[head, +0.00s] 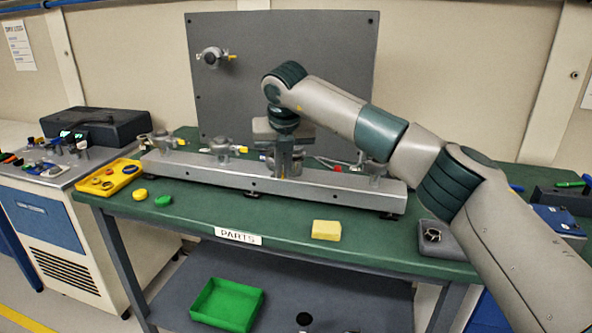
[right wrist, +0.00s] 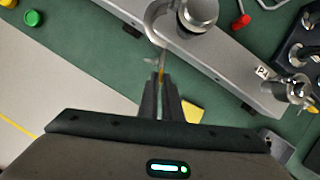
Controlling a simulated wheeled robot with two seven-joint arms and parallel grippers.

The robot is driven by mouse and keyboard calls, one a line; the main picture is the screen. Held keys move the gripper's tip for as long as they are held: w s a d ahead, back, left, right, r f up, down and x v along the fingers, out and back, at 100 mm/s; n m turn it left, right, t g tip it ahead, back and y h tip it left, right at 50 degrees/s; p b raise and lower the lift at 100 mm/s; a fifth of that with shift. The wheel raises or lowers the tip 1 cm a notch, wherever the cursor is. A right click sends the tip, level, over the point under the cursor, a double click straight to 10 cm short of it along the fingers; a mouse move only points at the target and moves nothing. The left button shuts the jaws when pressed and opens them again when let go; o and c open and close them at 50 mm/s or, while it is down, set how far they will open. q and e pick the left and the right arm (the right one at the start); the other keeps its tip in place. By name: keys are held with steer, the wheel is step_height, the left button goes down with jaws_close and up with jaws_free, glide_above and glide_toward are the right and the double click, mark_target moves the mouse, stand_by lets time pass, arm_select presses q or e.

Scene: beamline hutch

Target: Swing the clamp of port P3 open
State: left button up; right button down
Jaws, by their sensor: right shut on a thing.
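A long grey manifold bar (head: 225,172) lies on the green bench with several metal ports along it. My right gripper (head: 286,172) points down at the port third from the left and covers most of it. In the right wrist view this port (right wrist: 196,12) is a round metal fitting with a clamp ring (right wrist: 157,22) around its left side. My right gripper (right wrist: 161,80) is shut on the clamp's thin lever, whose yellow part (right wrist: 162,72) shows between the fingertips. How far the clamp stands open is unclear. The port's label is hidden. My left gripper is not in view.
Another port (head: 222,150) with a yellow-tipped clamp stands to the left, and one (right wrist: 296,88) to the right. A grey panel (head: 285,70) rises behind. A yellow tray (head: 122,181), yellow sponge (head: 326,230) and small caps lie on the bench. The bench front is mostly clear.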

steer(key=shift+r, duration=0.1)
steer(key=c, duration=1.9)
jaws_free()
steer(key=shift+a, duration=0.15)
steer(key=shift+c, duration=0.2)
steer(key=shift+r, duration=0.1)
